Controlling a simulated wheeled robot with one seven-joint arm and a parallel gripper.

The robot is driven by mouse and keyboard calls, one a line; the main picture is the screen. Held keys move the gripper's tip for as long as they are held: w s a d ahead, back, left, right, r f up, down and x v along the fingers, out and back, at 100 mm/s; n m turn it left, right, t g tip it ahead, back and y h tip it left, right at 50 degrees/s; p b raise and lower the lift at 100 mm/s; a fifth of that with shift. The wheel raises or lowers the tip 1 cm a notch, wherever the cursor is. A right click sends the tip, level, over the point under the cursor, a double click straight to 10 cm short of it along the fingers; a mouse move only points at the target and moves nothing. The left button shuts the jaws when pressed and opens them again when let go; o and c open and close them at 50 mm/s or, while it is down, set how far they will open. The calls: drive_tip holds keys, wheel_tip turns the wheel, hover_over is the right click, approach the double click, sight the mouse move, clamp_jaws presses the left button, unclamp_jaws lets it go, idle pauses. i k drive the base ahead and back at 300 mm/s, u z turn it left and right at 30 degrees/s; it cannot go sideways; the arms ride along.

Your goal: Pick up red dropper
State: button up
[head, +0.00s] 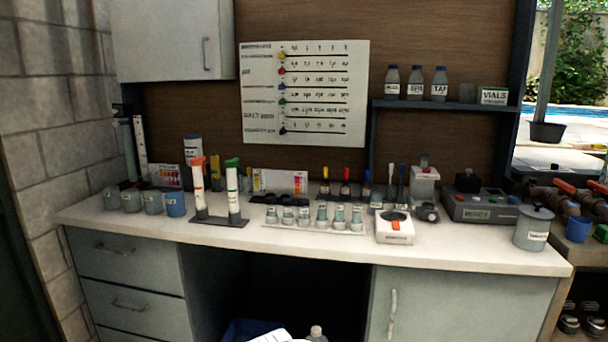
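The red dropper (345,185) is a small dark bottle with a red top. It stands upright towards the back of the white counter (300,245), near the middle of the head view. A similar bottle with a yellow top (325,187) stands just to its left, and one with a blue top (366,186) just to its right. The lower part of the red dropper is partly hidden behind the vials in front. My gripper is not in view.
Several small vials (340,217) stand in a rack in front of the droppers. A white device (395,230) sits to the right. Two tall tubes with orange (198,185) and green (233,190) caps stand to the left. A shelf (440,105) hangs above right. The counter's front strip is clear.

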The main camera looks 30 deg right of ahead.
sight(346, 180)
drive_tip(key=z, duration=0.25)
drive_tip(key=i, duration=0.75)
drive_tip(key=z, duration=0.55)
